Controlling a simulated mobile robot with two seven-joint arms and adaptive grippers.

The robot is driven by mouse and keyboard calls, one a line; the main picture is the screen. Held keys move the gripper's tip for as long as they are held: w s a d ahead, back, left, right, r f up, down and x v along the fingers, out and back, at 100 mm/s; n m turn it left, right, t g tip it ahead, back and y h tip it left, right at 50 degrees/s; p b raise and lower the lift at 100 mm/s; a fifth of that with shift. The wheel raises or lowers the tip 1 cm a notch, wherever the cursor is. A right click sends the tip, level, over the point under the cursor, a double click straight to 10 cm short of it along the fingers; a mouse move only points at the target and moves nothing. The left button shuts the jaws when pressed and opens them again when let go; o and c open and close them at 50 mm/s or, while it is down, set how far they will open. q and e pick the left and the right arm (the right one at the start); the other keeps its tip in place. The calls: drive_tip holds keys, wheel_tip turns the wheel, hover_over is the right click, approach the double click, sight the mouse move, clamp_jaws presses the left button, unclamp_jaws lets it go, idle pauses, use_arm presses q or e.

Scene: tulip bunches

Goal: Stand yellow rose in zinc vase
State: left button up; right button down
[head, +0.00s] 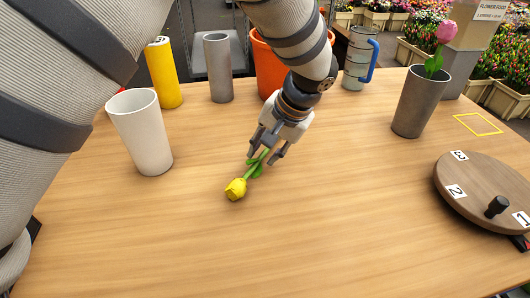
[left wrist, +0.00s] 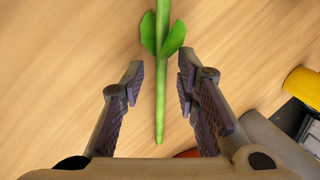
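The yellow rose (head: 236,189) lies on the table with its bloom toward the front and its green stem running back under my left gripper (head: 264,157). In the left wrist view, the green stem (left wrist: 161,95) passes between the two fingers of my left gripper (left wrist: 160,72). The fingers are open, with a gap on each side of the stem. A plain grey vase (head: 218,68) stands upright at the back. A darker grey vase (head: 420,103) at the right holds a pink flower (head: 444,35). I cannot tell from looks which is zinc. My right gripper is not in view.
A white vase (head: 141,132) stands at left, a yellow vase (head: 163,73) behind it. An orange pot (head: 265,65) and a blue-handled jug (head: 358,60) are at the back. A round numbered wooden board (head: 480,188) lies at right. The front middle of the table (head: 300,240) is clear.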

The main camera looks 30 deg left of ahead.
use_arm(q)
drive_tip(key=v, duration=1)
drive_tip(key=shift+r+p, duration=0.25)
drive_tip(key=shift+p, duration=0.05)
drive_tip(key=shift+o, duration=0.4)
drive_tip(key=shift+d+r, duration=0.1)
drive_tip(key=shift+r, duration=0.2)
drive_tip(key=h, duration=0.4)
hover_over(265, 164)
drive_tip(key=shift+g, duration=0.4)
drive_tip(key=f, duration=0.7)
drive_tip(key=a+f+b, duration=0.1)
drive_tip(key=f, duration=0.3)
drive_tip(key=shift+w+f, duration=0.3)
drive_tip(key=shift+f, duration=0.05)
clamp_jaws()
